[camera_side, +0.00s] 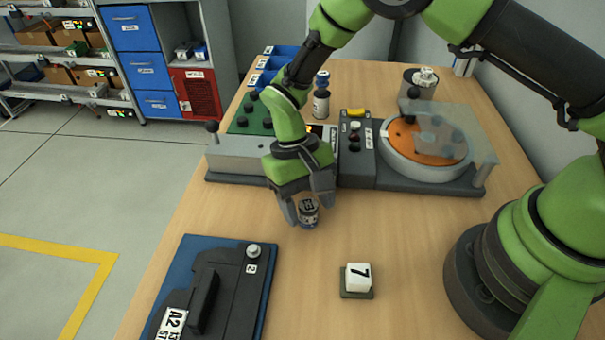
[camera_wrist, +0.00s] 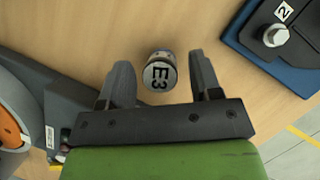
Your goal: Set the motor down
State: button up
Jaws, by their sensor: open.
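The motor (camera_side: 308,211) is a small dark cylinder with a pale top label. It stands on the wooden table in front of the grey machine. In the wrist view its top (camera_wrist: 159,74) reads "E3", and it sits between the fingertips with a gap on both sides. My gripper (camera_side: 304,212) is open around the motor, fingers pointing down. In the wrist view the two fingers of the gripper (camera_wrist: 160,78) are spread apart. The motor's lower part is partly hidden by the fingers in the side view.
A black fixture marked "A2" (camera_side: 205,290) lies on a blue plate (camera_side: 262,300) at front left. A white block marked "7" (camera_side: 358,278) sits on a dark base. Behind are the grey machine (camera_side: 240,148) and a round orange dish (camera_side: 420,145). Bare table surrounds the motor.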

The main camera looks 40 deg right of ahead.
jog(key=w+d+r+t+y, duration=0.1)
jog(key=w+d+r, duration=0.1)
jog(key=r, duration=0.8)
jog(key=w+d+r+t, duration=0.1)
jog(key=d+r+t, duration=0.1)
jog(key=r, duration=0.8)
jog(key=s+d+r+m+t, duration=0.1)
jog(key=s+d+r+t, duration=0.3)
jog(key=s, duration=0.4)
jog(key=s+d+r+m+t, duration=0.1)
jog(key=s+d+r+t, duration=0.3)
jog(key=s, duration=0.4)
jog(key=shift+s+r+t, duration=0.25)
jog(key=shift+t, duration=0.15)
